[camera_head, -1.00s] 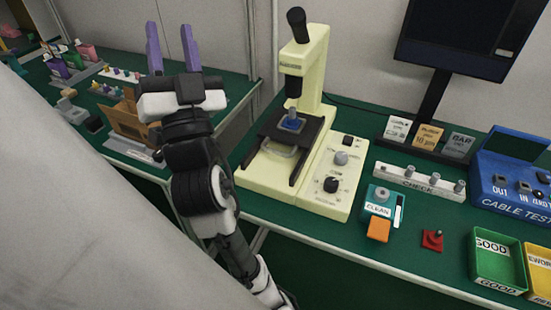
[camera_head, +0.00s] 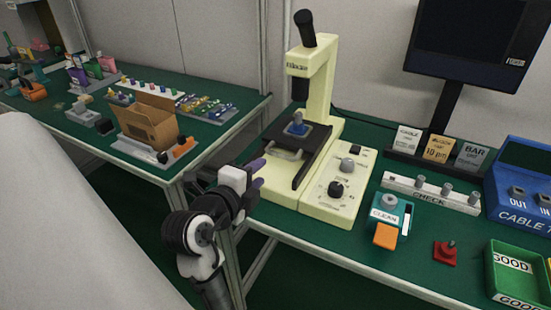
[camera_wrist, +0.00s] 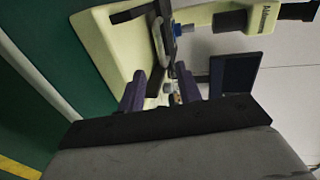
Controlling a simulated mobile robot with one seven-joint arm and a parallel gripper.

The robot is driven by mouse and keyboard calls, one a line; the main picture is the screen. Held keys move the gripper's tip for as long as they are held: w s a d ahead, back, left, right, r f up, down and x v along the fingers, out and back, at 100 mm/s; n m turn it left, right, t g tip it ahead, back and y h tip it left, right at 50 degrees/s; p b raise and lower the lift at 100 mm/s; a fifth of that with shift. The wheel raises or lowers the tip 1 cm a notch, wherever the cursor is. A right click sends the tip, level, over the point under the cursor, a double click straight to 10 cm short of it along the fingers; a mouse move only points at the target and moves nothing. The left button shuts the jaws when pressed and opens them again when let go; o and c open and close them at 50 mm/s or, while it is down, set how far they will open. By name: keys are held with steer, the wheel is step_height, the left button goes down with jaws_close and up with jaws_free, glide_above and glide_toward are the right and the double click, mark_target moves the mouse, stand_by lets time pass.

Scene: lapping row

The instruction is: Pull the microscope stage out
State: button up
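The cream microscope (camera_head: 320,90) stands on the green bench, its black eyepiece up. Its dark stage (camera_head: 312,143) sits under the objective with a blue piece (camera_head: 297,127) on it and a pale loop handle (camera_head: 287,153) at its front left. My gripper (camera_head: 258,175) is left of the microscope base, its two purple fingers pointing at the stage front. In the wrist view the fingers (camera_wrist: 161,92) are apart with a gap between them, and the handle (camera_wrist: 167,45) shows beyond the tips. Nothing is held, and the fingers appear short of the handle.
Right of the stage are the base's knobs (camera_head: 337,188), a teal CLEAN box (camera_head: 391,213), a white CHECK rack (camera_head: 432,193) and a green GOOD bin (camera_head: 515,275). A cardboard box (camera_head: 148,125) stands on the left bench. A gap separates the benches.

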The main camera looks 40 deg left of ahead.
mark_target(279, 156)
steer(key=p+x, duration=0.1)
steer(key=x, duration=0.8)
steer(key=shift+w, duration=0.1)
jaws_close()
